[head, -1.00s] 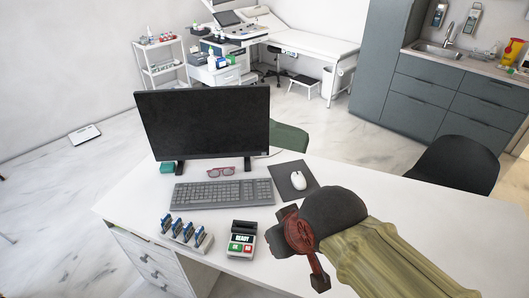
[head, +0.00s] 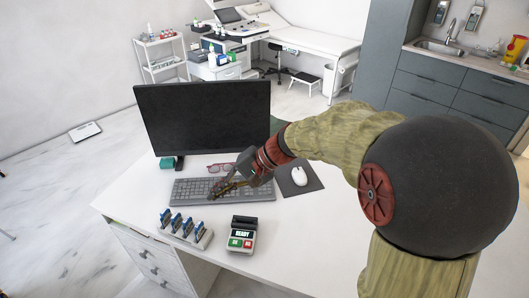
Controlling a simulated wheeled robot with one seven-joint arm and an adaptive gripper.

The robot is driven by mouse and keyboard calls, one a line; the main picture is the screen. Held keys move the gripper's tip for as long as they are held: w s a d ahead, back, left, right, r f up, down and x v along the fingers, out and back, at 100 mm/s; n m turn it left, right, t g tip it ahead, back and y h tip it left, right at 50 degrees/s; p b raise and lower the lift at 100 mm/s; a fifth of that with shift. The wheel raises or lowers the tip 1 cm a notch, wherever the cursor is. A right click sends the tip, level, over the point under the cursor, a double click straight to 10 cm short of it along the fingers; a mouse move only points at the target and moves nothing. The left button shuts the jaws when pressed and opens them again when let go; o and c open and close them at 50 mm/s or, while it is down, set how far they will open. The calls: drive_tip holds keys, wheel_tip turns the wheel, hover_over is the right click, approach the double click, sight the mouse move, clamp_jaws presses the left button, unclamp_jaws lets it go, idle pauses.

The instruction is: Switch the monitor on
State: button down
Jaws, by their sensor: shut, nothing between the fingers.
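The monitor (head: 203,116) stands upright at the back of the white desk, facing me. Its screen is dark. My arm reaches in from the right over the desk. My gripper (head: 215,194) is shut and empty, above the keyboard (head: 188,191) and in front of the monitor's lower part. I cannot tell how far above the keys it is.
Red glasses (head: 222,167) lie behind the gripper. A white mouse (head: 299,176) rests on a dark pad to the right. A card reader marked READY (head: 242,233) and a rack of blue-topped items (head: 186,229) stand at the desk's front. A small green box (head: 167,163) sits under the monitor.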

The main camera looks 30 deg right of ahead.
drive_tip(key=w+d+f+m+t+y+b, duration=0.1)
drive_tip(key=w+d+f+m+t, duration=0.35)
drive_tip(key=w+d+f, duration=0.4)
drive_tip(key=w+d+f+m+t, duration=0.4)
drive_tip(key=w+d+f+m, duration=0.2)
drive_tip(key=w+d, duration=0.45)
drive_tip(key=w+d+f+m+t+h, duration=0.1)
drive_tip(key=d+f, duration=0.1)
drive_tip(key=w+d+f+m+t+h, duration=0.1)
drive_tip(key=d+f, duration=0.1)
drive_tip(key=d, duration=0.1)
drive_tip(key=w+d+f+m+t+h, duration=0.1)
drive_tip(key=d+f, duration=0.1)
drive_tip(key=d, duration=0.1)
drive_tip(key=shift+w+d+f+m+t+b, duration=0.2)
drive_tip(key=shift+w+f+m+t+b, duration=0.1)
drive_tip(key=shift+w+f, duration=0.1)
drive_tip(key=w+d, duration=0.1)
drive_tip(key=w, duration=0.1)
drive_tip(key=w+d+b, duration=0.1)
drive_tip(key=w, duration=0.2)
drive_tip(key=w+d+b, duration=0.1)
drive_tip(key=w, duration=0.1)
drive_tip(key=shift+w+f, duration=0.1)
drive_tip(key=shift+w, duration=0.45)
drive_tip(key=shift+w+d+b, duration=0.1)
drive_tip(key=shift+b, duration=0.25)
